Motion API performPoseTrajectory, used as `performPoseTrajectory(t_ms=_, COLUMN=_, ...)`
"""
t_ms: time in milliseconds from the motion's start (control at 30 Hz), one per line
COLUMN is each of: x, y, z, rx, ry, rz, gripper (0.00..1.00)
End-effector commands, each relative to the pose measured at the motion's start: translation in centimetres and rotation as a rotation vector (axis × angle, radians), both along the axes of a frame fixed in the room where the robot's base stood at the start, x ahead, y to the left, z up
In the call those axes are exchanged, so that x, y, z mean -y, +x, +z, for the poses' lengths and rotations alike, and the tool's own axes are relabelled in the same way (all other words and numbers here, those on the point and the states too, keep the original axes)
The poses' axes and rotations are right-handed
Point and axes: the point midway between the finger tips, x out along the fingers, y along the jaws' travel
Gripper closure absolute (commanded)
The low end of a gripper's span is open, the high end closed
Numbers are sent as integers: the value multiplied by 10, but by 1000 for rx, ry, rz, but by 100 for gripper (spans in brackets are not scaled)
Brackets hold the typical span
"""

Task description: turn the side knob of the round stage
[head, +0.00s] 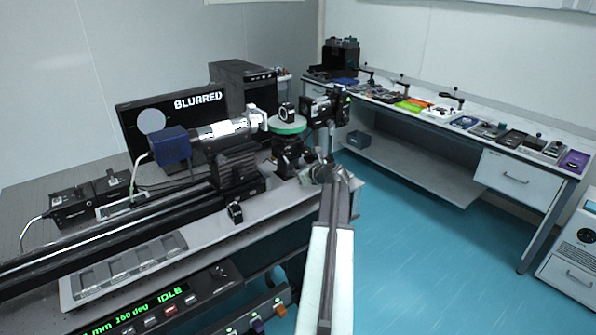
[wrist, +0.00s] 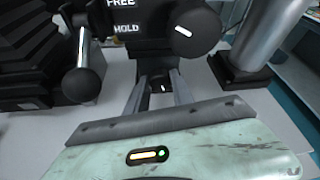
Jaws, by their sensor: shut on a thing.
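The round stage (head: 287,126) has a green rim and sits on a dark mount at the table's right end in the head view. My gripper (head: 308,170) reaches in low at the mount's right side. In the wrist view, my gripper's two fingers (wrist: 160,84) are closed around a small dark part with a white mark, seemingly the side knob (wrist: 163,87). Its edges are hard to make out between the fingers. Above it is a dark body with the words FREE and HOLD and a larger round black part (wrist: 185,30) with a white mark.
A ball-ended lever (wrist: 82,84) stands left of my fingers and a grey metal post (wrist: 252,45) right of them. A camera-like device (head: 325,108) is beside the stage. A monitor (head: 150,122) reads BLURRED. A side bench (head: 400,110) stands across the open blue floor.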

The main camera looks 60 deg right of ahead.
Motion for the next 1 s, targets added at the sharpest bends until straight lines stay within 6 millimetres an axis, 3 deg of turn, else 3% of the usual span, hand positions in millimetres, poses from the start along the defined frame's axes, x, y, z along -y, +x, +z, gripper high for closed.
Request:
performPoseTrajectory(t_ms=333, x=0, y=-1, z=0, rx=-29, ry=-89, rz=-1, gripper=100)
performPoseTrajectory(t_ms=367, x=0, y=-1, z=0, rx=-29, ry=-89, rz=-1, gripper=69)
performPoseTrajectory(t_ms=433, x=0, y=-1, z=0, rx=-29, ry=-89, rz=-1, gripper=50)
performPoseTrajectory(t_ms=767, x=-1, y=-1, z=0, rx=-28, ry=-88, rz=-1, gripper=50)
performPoseTrajectory(t_ms=1000, x=-13, y=-25, z=14, rx=-28, ry=-86, rz=-3, gripper=50)
